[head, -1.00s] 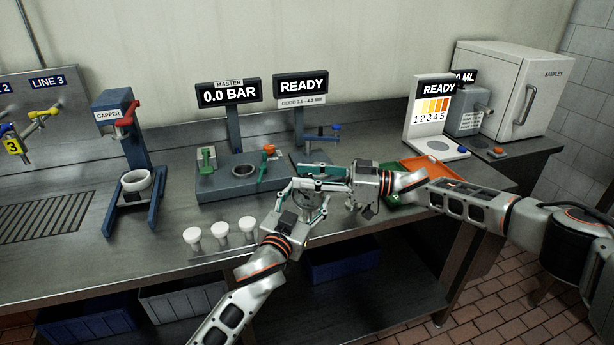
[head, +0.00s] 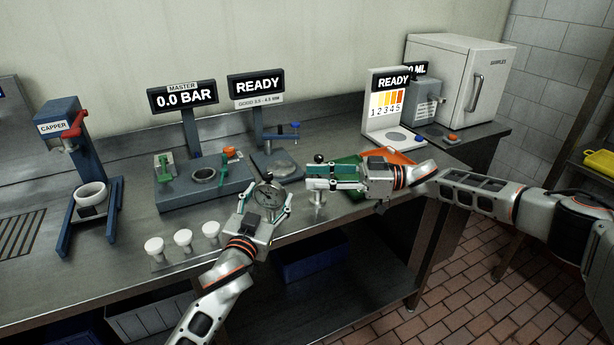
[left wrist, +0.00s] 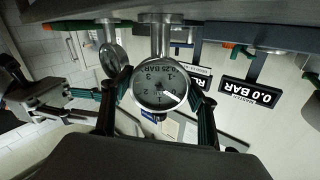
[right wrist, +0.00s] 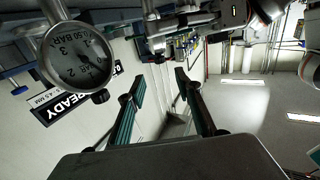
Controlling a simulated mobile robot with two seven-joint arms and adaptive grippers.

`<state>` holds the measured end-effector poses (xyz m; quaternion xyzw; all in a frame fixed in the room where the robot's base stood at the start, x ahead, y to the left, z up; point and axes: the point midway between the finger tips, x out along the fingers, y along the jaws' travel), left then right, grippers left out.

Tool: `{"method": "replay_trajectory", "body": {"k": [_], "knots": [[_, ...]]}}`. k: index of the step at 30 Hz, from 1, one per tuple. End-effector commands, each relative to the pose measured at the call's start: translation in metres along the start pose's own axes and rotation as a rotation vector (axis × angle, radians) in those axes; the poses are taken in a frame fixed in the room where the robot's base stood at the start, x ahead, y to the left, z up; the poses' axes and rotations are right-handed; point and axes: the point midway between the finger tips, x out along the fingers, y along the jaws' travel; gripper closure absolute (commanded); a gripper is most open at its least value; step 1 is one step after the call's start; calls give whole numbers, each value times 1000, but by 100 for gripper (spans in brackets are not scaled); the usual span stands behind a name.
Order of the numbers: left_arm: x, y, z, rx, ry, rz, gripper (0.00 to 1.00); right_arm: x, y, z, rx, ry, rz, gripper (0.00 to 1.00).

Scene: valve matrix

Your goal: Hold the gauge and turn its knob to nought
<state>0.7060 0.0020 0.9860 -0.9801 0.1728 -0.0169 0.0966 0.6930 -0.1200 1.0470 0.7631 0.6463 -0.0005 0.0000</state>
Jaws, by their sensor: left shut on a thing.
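My left gripper (head: 267,200) is shut on a round grey gauge (head: 268,195) with a pale dial, above the bench's front edge. In the left wrist view this gauge (left wrist: 160,90) sits between the fingertips, upside down, its stem pointing up in the picture. Its dial carries a BAR figure and one pale needle; I cannot read the exact value. My right gripper (head: 312,177) is open and empty, to the right of the held gauge. A second gauge (right wrist: 76,56) with a black knob (right wrist: 100,96) stands beside it, partly hidden in the head view.
A master station (head: 205,186) showing 0.0 BAR stands behind, with a READY station (head: 276,166) beside it. Several white pegs (head: 183,240) stand left of my left gripper. An orange tray (head: 405,156) and green tray (head: 343,208) lie behind the right gripper.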

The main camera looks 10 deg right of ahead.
Motion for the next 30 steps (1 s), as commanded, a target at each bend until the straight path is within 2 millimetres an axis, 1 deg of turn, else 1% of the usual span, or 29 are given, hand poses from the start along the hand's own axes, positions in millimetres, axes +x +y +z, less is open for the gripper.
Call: {"method": "replay_trajectory", "body": {"k": [9,11,14,17,19,22,26,30], "knots": [[0,0,1,1,-2,-1,72,0,-1,0,-4,-1,-3,66],[0,0,1,1,-2,-1,72,4,-3,-3,-23,-8,-15,66],[0,0,1,0,-2,-1,72,18,-13,-12,-107,-41,-68,66],[0,0,1,0,-2,0,72,41,-31,-24,-268,-105,-167,66],[0,0,1,0,-2,0,72,58,-46,-32,-418,-164,-256,66],[0,0,1,0,-2,0,72,77,-66,-41,-655,-258,-398,66],[0,0,1,0,-2,-1,72,92,-83,-49,-963,-383,-585,66],[0,0,1,1,-2,-1,72,97,-87,-60,-1289,-527,-790,66]]}}
